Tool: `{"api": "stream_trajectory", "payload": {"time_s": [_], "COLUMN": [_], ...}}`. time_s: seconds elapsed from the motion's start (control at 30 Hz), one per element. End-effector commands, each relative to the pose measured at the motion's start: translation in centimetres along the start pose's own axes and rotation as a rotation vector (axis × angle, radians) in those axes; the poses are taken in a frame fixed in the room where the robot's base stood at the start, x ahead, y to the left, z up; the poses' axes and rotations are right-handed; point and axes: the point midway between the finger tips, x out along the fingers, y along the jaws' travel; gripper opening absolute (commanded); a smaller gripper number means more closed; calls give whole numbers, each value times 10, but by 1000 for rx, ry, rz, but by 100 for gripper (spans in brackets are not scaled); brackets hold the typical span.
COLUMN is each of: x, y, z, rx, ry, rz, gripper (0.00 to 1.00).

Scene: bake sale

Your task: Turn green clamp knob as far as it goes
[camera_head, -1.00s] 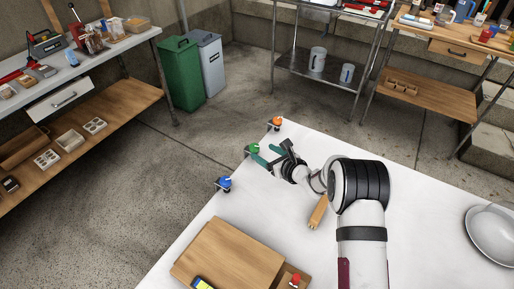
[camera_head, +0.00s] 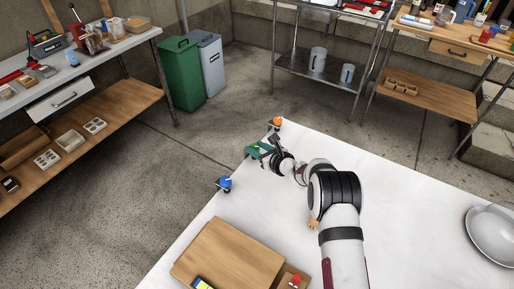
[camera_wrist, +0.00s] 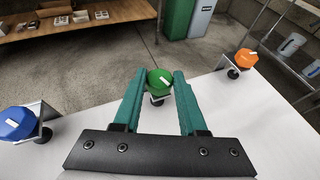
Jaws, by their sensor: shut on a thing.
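The green clamp knob (camera_wrist: 159,80) sits on a bracket at the table's edge, between the blue and orange knobs. It has a white mark on its face. In the wrist view my gripper (camera_wrist: 159,82) has its two teal fingers on either side of the green knob, closed on it. In the head view my gripper (camera_head: 258,149) is at the table's left edge and mostly hides the green knob.
The blue knob (camera_wrist: 17,123) and the orange knob (camera_wrist: 246,58) are clamped along the same edge of the white table (camera_head: 400,185). A wooden board (camera_head: 230,257) lies nearer, and a white bowl (camera_head: 492,233) stands at right. Floor is beyond the edge.

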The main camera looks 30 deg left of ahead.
Motion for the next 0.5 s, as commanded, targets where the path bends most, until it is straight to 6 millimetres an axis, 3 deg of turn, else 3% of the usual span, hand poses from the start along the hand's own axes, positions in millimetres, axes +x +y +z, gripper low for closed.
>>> {"api": "stream_trajectory", "payload": {"time_s": [0.23, 0.5], "x": [1, 2], "y": [2, 7], "z": [2, 3], "rx": [16, 108], "ry": [-4, -6], "rz": [-36, -266], "gripper": [0, 0]}}
